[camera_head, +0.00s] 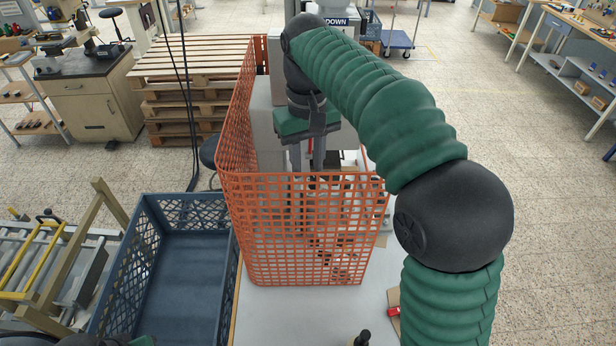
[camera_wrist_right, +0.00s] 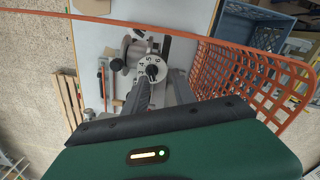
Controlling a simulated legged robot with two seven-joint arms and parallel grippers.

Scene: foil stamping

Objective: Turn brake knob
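The numbered dial (camera_wrist_right: 151,77), which I take to be the brake knob, shows in the right wrist view as a pale disc with digits and a dark centre. My right gripper (camera_wrist_right: 160,88) reaches toward it with its two fingers apart, one on each side of the dial in the picture. I cannot tell whether they touch it. In the head view my right gripper (camera_head: 307,158) points down behind the orange mesh guard (camera_head: 300,240), and the dial cannot be made out there. My left gripper is not in view; only bits of my left arm show at the bottom left.
The orange guard stands close beside my right gripper. A grey machine body (camera_head: 266,130) is behind it. A blue crate (camera_head: 150,215) stands left of the white table (camera_head: 290,315). A small black-topped handle (camera_head: 362,338) is at the bottom edge. Wooden pallets (camera_head: 190,85) are stacked behind.

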